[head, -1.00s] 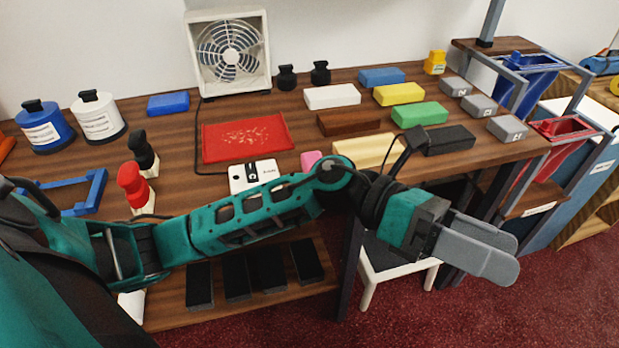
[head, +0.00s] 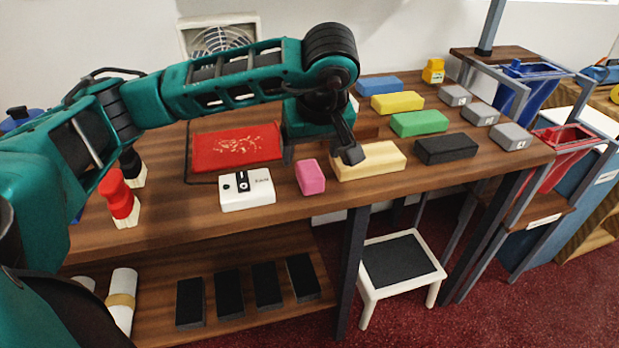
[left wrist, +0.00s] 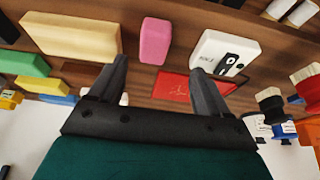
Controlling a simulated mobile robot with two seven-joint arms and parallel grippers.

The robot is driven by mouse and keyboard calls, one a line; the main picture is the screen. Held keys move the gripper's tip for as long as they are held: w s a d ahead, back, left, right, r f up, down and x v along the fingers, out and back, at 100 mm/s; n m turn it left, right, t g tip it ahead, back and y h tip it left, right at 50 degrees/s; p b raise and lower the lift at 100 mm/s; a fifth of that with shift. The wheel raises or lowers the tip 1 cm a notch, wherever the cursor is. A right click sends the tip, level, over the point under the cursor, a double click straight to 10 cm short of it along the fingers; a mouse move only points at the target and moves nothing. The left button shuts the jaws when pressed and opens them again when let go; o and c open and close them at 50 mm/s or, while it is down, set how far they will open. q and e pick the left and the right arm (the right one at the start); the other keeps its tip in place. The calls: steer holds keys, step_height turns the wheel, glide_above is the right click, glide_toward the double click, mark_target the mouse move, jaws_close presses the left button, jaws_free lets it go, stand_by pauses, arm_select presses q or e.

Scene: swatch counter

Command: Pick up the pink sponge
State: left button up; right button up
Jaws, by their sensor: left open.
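The pink sponge (head: 310,177) is a small upright-looking block near the front edge of the wooden counter, between a white device and a cream block. It also shows in the left wrist view (left wrist: 155,41), ahead of the gap between the fingertips. In the left wrist view the left gripper (left wrist: 160,75) is open and empty, fingers wide apart and clear of the sponge. My right gripper is not in view.
The white device (head: 247,190) stands left of the sponge, and the cream block (head: 369,160) lies close on its right. The counter's front strip is clear.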

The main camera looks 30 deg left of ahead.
mark_target(310, 171)
arm_select(q)
steer(key=x, duration=0.8)
steer(key=shift+w+d+f+b, duration=0.1)
steer(key=shift+w+f+b, duration=0.15)
steer(key=shift+w, duration=0.2)
steer(key=shift+w+f, duration=0.1)
steer(key=shift+f, duration=0.1)
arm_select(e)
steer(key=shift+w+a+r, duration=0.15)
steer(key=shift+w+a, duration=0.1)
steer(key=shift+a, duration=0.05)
arm_select(q)
steer(key=shift+c, duration=0.3)
steer(key=c, duration=1)
steer(key=shift+o, duration=0.2)
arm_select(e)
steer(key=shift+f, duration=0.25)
arm_select(q)
steer(key=shift+r, duration=0.15)
